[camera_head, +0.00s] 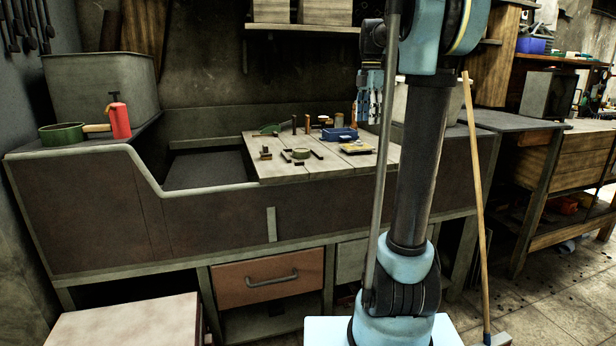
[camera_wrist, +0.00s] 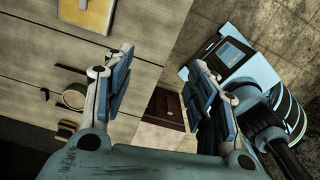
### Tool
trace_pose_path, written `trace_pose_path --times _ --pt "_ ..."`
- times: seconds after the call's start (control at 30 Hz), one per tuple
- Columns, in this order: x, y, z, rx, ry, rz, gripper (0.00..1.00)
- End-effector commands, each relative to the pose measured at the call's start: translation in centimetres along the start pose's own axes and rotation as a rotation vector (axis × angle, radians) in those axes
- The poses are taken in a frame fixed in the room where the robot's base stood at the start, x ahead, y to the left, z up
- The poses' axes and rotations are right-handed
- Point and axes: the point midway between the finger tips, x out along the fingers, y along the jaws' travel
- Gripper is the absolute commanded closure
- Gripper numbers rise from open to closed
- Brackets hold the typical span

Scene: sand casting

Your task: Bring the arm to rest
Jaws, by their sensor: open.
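My gripper (camera_head: 369,97) hangs above the right end of the wooden work board (camera_head: 279,174), its fingers pointing down. In the wrist view the two blue-padded fingers of my gripper (camera_wrist: 165,75) stand wide apart. Nothing is between them. Below the gap show the edge of the board (camera_wrist: 137,77), a dark red drawer front and the floor. My upright arm stands right of centre in the head view and hides part of the bench behind it.
On the board lie a blue box (camera_head: 339,134), a yellowish tray (camera_head: 357,148), a round tape-like ring (camera_head: 301,153) and several small tools. A red bottle (camera_head: 119,117) and green pan (camera_head: 62,134) stand at left. A broom (camera_head: 477,200) leans right of my arm.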

Motion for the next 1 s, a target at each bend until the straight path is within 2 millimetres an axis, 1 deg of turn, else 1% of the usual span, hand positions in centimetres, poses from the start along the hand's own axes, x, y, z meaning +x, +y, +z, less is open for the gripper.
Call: trace_pose_path --times 0.2,0.37,0.57,0.67,0.77,0.97,1.0 --pt "1.0 -1.3 -2.1 0.092 -0.004 0.009 0.47" --pt "1.8 -2.8 -3.4 0.180 -0.007 0.019 0.47" --pt "3.4 -5.6 -4.8 0.337 -0.010 0.035 0.47" --pt "4.7 -7.7 -5.8 0.453 -0.011 0.046 0.47" --pt "6.5 -10.2 -6.9 0.597 -0.010 0.062 0.47" --pt "10.6 -15.0 -9.2 0.887 -0.001 0.094 0.47" --pt "11.6 -16.0 -9.7 0.945 0.002 0.100 0.47"
